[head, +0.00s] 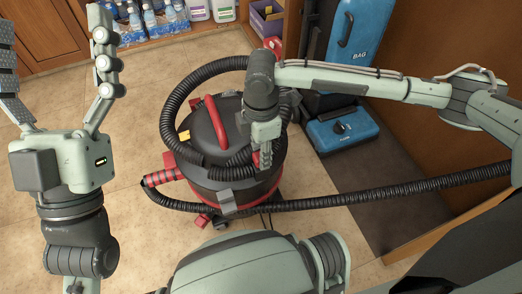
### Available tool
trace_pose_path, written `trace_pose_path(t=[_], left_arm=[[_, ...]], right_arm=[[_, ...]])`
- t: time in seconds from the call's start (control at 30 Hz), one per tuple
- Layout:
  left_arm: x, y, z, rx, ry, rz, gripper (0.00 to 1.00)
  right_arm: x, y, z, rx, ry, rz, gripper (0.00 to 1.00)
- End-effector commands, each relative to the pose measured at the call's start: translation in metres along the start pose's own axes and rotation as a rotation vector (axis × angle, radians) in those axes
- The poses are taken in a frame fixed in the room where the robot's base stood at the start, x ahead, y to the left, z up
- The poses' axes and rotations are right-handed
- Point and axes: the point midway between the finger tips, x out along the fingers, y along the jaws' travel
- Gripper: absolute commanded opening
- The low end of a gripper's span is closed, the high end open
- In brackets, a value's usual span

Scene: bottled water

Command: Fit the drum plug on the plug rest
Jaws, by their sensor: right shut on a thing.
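A black and red drum vacuum (205,150) stands on the tiled floor, with a red handle (216,121) on its lid. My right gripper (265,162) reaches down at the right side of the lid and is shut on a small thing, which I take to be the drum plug. The fingers mostly hide it, and I cannot tell whether it touches the drum. A small yellow piece (184,135) shows on the left of the lid. I cannot clearly make out the plug rest. My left gripper (50,15) is open and empty, fingers upward, well left of the drum.
A black ribbed hose (400,189) loops around the drum and runs right. Blue cases (344,130) stand on a dark mat at right. Water bottles (150,18) and white jugs (222,9) stand at the back. Tiled floor is clear left of the drum.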

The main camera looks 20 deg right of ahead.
Motion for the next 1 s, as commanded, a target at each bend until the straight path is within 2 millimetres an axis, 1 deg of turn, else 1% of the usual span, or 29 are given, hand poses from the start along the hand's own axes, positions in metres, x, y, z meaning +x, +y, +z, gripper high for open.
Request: trace_pose_path(t=[1.0], left_arm=[[0.0087, 0.0003, -0.0083, 0.0, -0.001, 0.0, 0.86]], right_arm=[[0.0038, 0.0002, -0.0003, 0.0, 0.0, 0.0, 0.0]])
